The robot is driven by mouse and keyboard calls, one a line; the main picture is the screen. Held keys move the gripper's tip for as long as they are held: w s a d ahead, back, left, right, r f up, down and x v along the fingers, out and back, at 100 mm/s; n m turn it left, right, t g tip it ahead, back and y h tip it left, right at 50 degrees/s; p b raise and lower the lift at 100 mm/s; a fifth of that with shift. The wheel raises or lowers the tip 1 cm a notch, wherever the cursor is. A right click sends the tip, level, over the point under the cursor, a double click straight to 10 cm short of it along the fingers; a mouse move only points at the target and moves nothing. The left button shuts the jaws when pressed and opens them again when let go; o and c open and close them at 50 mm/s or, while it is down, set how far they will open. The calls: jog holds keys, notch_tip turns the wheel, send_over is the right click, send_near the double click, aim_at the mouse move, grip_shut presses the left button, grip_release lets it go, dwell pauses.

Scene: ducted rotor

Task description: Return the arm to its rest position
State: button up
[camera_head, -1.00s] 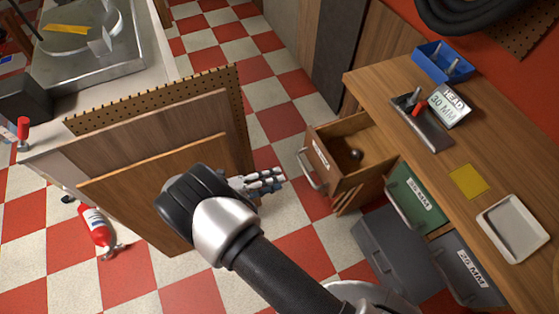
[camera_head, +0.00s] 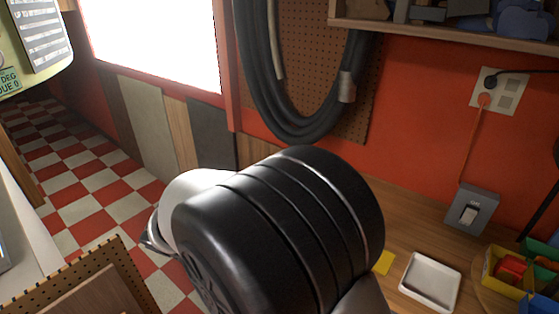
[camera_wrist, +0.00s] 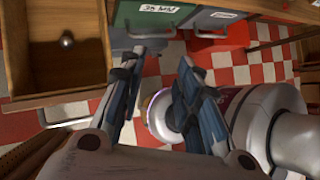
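My arm (camera_head: 285,225) fills the lower middle of the head view, with its large black joint close to the camera. My gripper (camera_wrist: 160,60) shows in the wrist view with two dark blue-grey fingers spread apart. Nothing is between them. They point toward the drawer fronts, with the floor below. In the head view my gripper is mostly or wholly hidden behind the arm.
The wrist view shows an open wooden drawer (camera_wrist: 25,75) holding a small ball (camera_wrist: 67,42), a green drawer front (camera_wrist: 150,18) and checkered floor (camera_wrist: 240,70). The head view shows the wooden bench (camera_head: 400,225), a white tray (camera_head: 430,281), a coiled hose (camera_head: 262,90) and a perforated board (camera_head: 100,275).

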jog(key=s+d+r+m+t+y, duration=0.1)
jog(key=s+d+r+m+y, duration=0.3)
jog(key=s+d+m, duration=0.4)
jog(key=s+d+r+m+t+y, duration=0.2)
jog(key=s+d+r+m+y, duration=0.2)
jog(key=m, duration=1.3)
jog(key=s+d+r, duration=0.3)
jog(key=s+d, duration=0.1)
jog(key=shift+d+r, duration=0.2)
